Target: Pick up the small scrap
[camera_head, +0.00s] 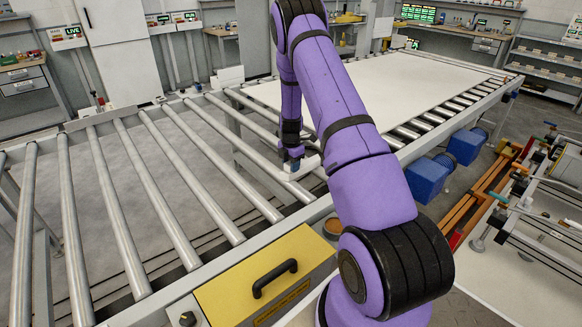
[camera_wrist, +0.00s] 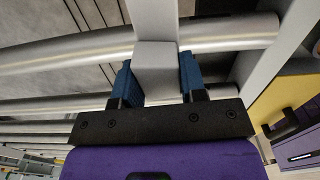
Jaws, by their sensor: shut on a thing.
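The small scrap looks like a plain pale grey block (camera_wrist: 155,60) in the wrist view, between the two blue fingers of my gripper (camera_wrist: 156,74). The fingers are shut on its two sides. In the head view my gripper (camera_head: 291,163) points down at the near edge of the roller conveyor, with a pale piece (camera_head: 293,175) at its tips. My purple arm hides part of this area. I cannot tell whether the scrap is clear of the pale rail (camera_wrist: 154,18) behind it.
Bare steel rollers (camera_head: 115,210) fill the left, with open gaps between them. A large white sheet (camera_head: 390,88) lies on the conveyor behind my arm. A yellow panel with a black handle (camera_head: 250,285) stands in front. Blue motors (camera_head: 425,180) stick out at the right.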

